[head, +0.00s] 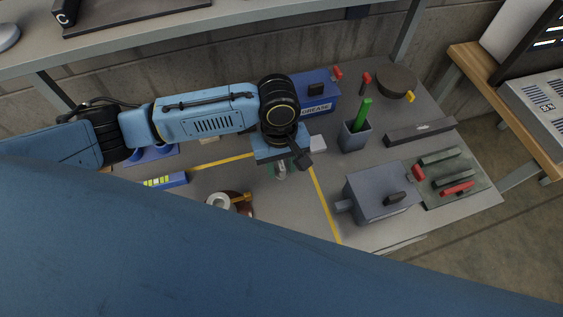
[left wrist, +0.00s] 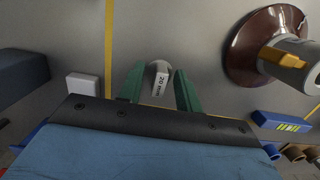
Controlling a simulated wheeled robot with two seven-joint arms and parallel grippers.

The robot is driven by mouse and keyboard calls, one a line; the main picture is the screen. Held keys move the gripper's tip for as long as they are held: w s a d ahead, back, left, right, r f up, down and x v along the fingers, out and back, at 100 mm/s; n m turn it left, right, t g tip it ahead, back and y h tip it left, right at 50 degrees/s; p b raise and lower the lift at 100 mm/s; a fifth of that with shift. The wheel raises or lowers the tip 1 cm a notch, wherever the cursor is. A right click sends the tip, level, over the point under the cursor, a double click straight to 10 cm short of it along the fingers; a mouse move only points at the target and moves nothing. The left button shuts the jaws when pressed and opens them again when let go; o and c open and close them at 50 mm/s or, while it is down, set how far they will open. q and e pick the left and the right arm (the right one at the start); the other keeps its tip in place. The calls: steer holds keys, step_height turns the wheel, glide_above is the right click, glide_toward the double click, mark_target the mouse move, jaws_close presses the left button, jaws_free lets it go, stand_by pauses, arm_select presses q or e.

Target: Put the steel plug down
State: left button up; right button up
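The steel plug (head: 281,173) is a small silvery cylinder beneath my left gripper, near the yellow line on the table. In the left wrist view the fingers (left wrist: 160,85) look spread, with a narrow gap beside the plug. The plug seems to stand upright at the table surface, but its contact is partly hidden. My right gripper is out of view.
A brown insulator disc with a pale top (left wrist: 258,50) stands close to the plug. A grey box (head: 380,192), a blue grease box (head: 317,92) and a pen cup (head: 354,137) stand to the right and behind.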

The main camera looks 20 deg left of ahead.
arm_select(q)
steer(key=shift+r, duration=0.25)
step_height(320, 180, up, 12)
steer(key=w+p, duration=0.1)
steer(key=p, duration=0.1)
steer(key=shift+a, duration=0.4)
steer(key=shift+f, duration=0.15)
